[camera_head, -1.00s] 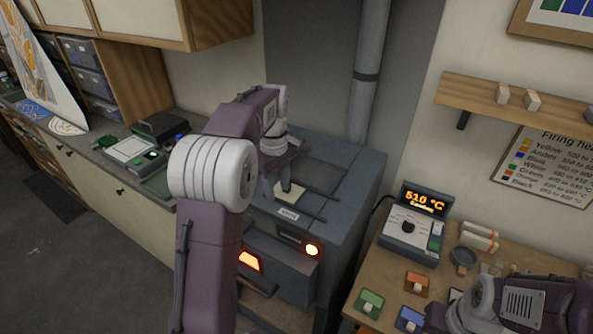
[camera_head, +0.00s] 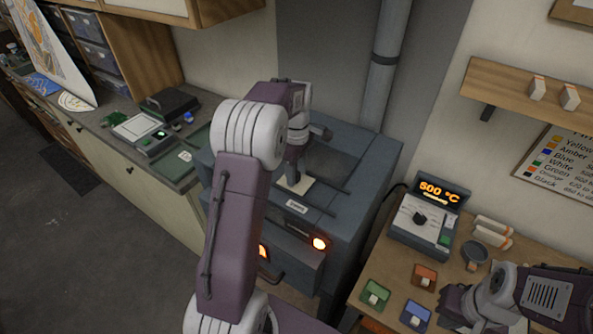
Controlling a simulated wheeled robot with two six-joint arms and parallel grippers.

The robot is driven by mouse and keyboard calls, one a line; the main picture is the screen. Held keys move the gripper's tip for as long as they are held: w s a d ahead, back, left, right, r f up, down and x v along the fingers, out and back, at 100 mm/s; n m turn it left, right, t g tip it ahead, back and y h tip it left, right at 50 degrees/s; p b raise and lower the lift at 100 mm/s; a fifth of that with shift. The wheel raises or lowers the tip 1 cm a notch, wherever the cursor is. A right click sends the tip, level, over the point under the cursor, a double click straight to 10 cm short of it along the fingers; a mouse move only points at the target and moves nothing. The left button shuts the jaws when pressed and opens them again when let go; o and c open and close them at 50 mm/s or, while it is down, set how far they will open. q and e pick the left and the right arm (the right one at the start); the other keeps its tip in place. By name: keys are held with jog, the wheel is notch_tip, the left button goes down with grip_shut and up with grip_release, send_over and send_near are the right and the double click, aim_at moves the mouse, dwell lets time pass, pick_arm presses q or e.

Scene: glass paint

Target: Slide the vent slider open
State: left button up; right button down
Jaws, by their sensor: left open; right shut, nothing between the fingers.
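The vent slider is a pale plate (camera_head: 303,184) on top of the grey-blue kiln (camera_head: 362,200), between dark rails and behind a small white label (camera_head: 297,207). My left arm reaches over the kiln from the front. My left gripper (camera_head: 291,178) points down at the plate, with its fingers at the slider's handle. The gripper is open; its fingers and wrist hide most of the handle, and I cannot tell whether they touch it. My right gripper (camera_head: 450,302) is shut and empty, low over the right-hand table, away from the kiln.
A controller (camera_head: 427,221) reading 500 °C stands on the wooden table at right, with coloured trays (camera_head: 376,293) and a dark cup (camera_head: 474,252). A flue pipe (camera_head: 383,70) rises behind the kiln. A counter with devices (camera_head: 143,133) is at left.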

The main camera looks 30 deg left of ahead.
pick_arm(q)
jog(key=shift+s+d+r, duration=0.1)
jog(key=shift+s, duration=0.35)
jog(key=shift+w, duration=0.2)
grip_shut()
dwell(0.9)
